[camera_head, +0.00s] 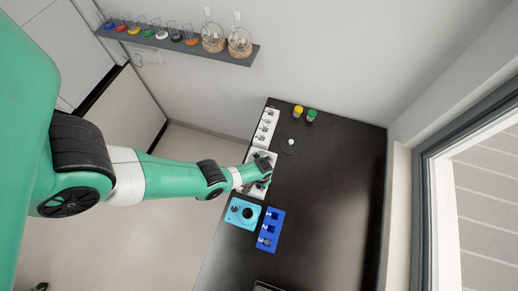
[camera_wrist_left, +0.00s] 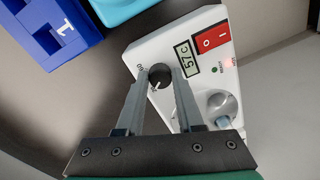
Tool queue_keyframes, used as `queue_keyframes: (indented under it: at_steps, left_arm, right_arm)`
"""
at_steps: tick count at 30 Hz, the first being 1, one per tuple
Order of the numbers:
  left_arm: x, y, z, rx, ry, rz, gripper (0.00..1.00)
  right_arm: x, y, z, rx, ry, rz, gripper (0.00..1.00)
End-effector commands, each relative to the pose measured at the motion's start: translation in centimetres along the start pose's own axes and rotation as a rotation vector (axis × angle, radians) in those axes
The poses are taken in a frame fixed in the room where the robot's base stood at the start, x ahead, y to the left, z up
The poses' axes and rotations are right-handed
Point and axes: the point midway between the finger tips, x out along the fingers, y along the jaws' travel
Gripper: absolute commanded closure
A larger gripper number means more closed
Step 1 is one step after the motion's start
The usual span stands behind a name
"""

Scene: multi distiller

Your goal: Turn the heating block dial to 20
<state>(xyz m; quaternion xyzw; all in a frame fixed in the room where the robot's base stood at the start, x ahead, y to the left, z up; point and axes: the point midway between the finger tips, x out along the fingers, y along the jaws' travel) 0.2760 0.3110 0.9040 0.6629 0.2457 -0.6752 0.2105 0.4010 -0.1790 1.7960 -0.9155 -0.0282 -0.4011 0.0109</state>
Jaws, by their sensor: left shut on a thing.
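My left gripper (camera_wrist_left: 168,80) is shut on the dial, one finger on each side. In the head view the heating block (camera_head: 264,189) is mostly hidden under my left gripper (camera_head: 266,172). A silver knob (camera_wrist_left: 221,104) sits on the same panel. My right gripper is not in view.
On the dark table (camera_head: 335,180) are a turquoise device (camera_head: 243,213), a blue numbered block (camera_head: 270,230), white units (camera_head: 264,127), a small dark round plate (camera_head: 289,147), and yellow (camera_head: 298,110) and green-capped vials (camera_head: 311,115). A shelf (camera_head: 180,42) holds flasks. The table's right side is clear.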

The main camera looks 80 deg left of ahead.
Motion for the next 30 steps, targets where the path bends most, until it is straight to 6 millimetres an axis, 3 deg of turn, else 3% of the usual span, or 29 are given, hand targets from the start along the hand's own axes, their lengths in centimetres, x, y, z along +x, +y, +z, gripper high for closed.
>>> queue_keyframes:
  at_steps: [10,26,27,30]
  left_arm:
    - [0.09,0.00,-0.08,-0.151,-0.006,0.000,1.00]
    - [0.10,0.00,-0.06,-0.178,-0.007,0.001,1.00]
    - [0.10,0.00,-0.06,-0.178,-0.007,0.001,0.60]
    - [0.09,0.00,-0.05,-0.177,-0.008,0.000,0.42]
  right_arm:
    - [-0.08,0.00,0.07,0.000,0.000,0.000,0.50]
    - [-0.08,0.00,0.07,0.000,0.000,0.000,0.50]
    - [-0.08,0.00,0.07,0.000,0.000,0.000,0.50]
    - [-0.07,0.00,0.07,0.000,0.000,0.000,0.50]
